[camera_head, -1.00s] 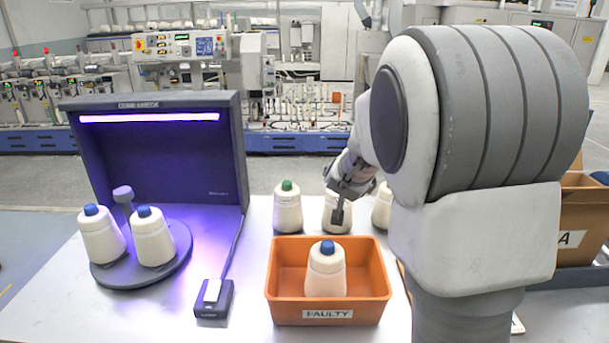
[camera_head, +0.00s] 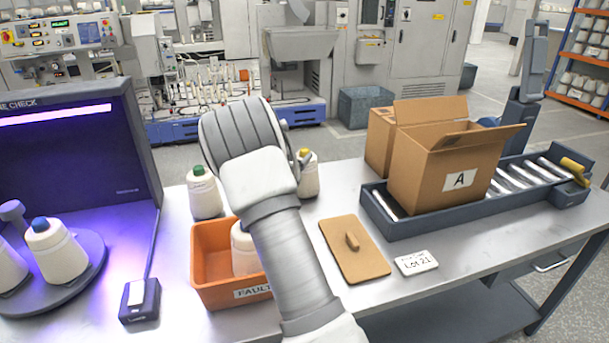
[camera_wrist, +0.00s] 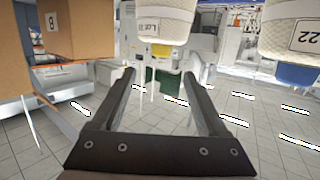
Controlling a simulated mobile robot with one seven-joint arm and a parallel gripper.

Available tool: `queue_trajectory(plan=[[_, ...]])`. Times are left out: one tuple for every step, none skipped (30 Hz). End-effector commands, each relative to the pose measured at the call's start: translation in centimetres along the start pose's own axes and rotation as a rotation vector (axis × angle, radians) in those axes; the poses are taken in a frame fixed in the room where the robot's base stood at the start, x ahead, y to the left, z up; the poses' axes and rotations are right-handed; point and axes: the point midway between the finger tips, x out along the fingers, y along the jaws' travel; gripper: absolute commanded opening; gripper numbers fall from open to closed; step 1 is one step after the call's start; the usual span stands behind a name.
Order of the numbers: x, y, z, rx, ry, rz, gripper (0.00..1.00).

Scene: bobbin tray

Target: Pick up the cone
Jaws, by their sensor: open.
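Cream cones with coloured tips stand in the head view. A green-tipped cone (camera_head: 204,197) is left of my arm, and a yellow-tipped cone (camera_head: 310,178) is just right of it. In the wrist view, which looks upside down, a yellow-tipped cone (camera_wrist: 164,18) with a label shows past my fingertips, and a blue-tipped cone (camera_wrist: 295,28) is at the upper right. My gripper (camera_wrist: 159,72) is open with nothing between its fingers. In the head view my arm hides most of it; a small part shows beside the yellow-tipped cone. Which cone is meant cannot be told.
An orange bin (camera_head: 222,291) marked FAULTY holds a cone partly behind my arm. A turntable (camera_head: 78,278) with cones stands in the lit booth at left. A cardboard box (camera_head: 425,176) marked A sits on the conveyor. A brown lid (camera_head: 354,262) and Lot 21 card (camera_head: 416,262) lie right.

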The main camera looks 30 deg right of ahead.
Motion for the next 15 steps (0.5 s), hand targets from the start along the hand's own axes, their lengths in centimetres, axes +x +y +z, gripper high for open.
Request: queue_trajectory(plan=[[0.6, 0.0, 0.0, 0.000, 0.001, 0.000, 0.76], [0.8, 0.0, 0.0, 0.000, 0.000, 0.000, 0.76], [1.1, 0.0, 0.1, 0.000, -0.001, -0.001, 0.76], [1.3, 0.0, 0.0, 0.000, -0.001, -0.001, 0.76], [1.4, 0.0, 0.0, 0.000, -0.001, -0.001, 0.76], [1.5, 0.0, 0.1, 0.000, -0.001, -0.001, 0.76], [1.7, 0.0, 0.1, -0.001, -0.001, -0.001, 0.76], [1.9, 0.0, 0.2, -0.001, -0.001, -0.001, 0.76], [2.4, 0.0, 0.4, -0.001, -0.001, -0.001, 0.76], [2.7, 0.0, 0.5, -0.002, -0.001, 0.000, 0.76], [3.2, 0.0, 0.6, -0.001, -0.001, 0.000, 0.76], [3.8, 0.0, 0.9, -0.002, -0.001, 0.001, 0.76], [4.2, 0.0, 1.0, -0.001, -0.001, 0.000, 0.76], [4.6, 0.0, 1.1, -0.002, -0.002, 0.000, 0.76], [5.1, -0.1, 1.1, -0.001, -0.001, -0.001, 0.76]])
